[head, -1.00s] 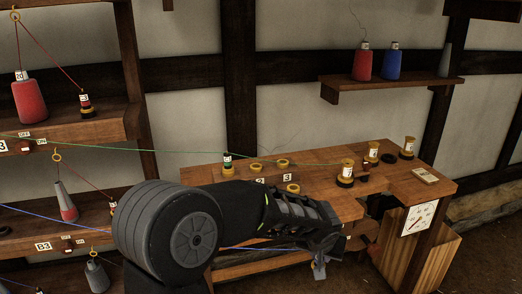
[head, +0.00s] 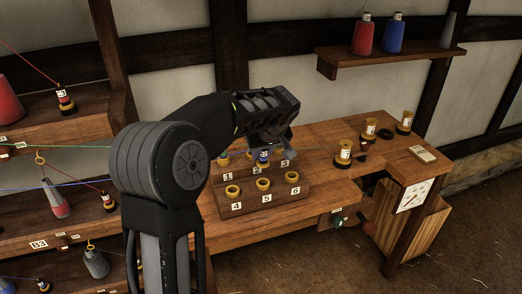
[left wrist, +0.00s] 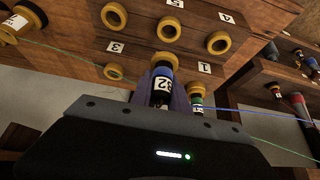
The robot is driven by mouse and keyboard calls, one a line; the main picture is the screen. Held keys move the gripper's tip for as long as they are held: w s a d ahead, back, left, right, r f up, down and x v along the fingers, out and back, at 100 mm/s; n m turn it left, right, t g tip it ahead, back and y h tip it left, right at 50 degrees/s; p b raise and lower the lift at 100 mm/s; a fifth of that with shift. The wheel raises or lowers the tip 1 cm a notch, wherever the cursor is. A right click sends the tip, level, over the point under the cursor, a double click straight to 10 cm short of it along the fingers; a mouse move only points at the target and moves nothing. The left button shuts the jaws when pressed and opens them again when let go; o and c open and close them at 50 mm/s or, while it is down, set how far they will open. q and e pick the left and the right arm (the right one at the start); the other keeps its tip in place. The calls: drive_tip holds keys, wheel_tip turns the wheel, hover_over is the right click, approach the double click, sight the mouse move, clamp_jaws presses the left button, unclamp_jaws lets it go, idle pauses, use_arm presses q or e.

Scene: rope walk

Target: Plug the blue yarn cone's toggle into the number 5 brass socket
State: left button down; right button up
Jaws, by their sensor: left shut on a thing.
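My left gripper (head: 276,146) is over the back row of the socket board (head: 243,208). It is shut on the blue-banded toggle (head: 263,156), black with a white label, which also shows in the left wrist view (left wrist: 160,88). The toggle is at the number 2 socket (left wrist: 165,60); whether it is seated there or just above, I cannot tell. The number 5 brass socket (head: 263,184) is empty in the middle of the front row. A blue thread (left wrist: 260,111) leads off from near the toggle. A blue yarn cone (head: 393,33) stands on the upper right shelf. My right gripper is out of view.
The number 4 socket (head: 233,191) and number 6 socket (head: 292,177) are empty. A green-banded toggle (left wrist: 196,103) stands beside my gripper at the number 1 place, with a green thread. Several gold-and-white spools, including one (head: 343,152), stand to the right.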

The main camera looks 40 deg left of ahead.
sight(262, 179)
use_arm(q)
drive_tip(key=shift+f, duration=0.1)
drive_tip(key=shift+f+b, duration=1.65)
drive_tip(key=shift+f, duration=1.15)
drive_tip(key=shift+b, duration=0.6)
drive_tip(key=shift+f+b, duration=0.55)
drive_tip(key=shift+f, duration=0.05)
drive_tip(key=c, duration=1.5)
unclamp_jaws()
drive_tip(key=shift+c, duration=0.2)
drive_tip(key=shift+r, duration=0.15)
drive_tip(key=shift+p+v, duration=1.5)
drive_tip(key=shift+v, duration=3.95)
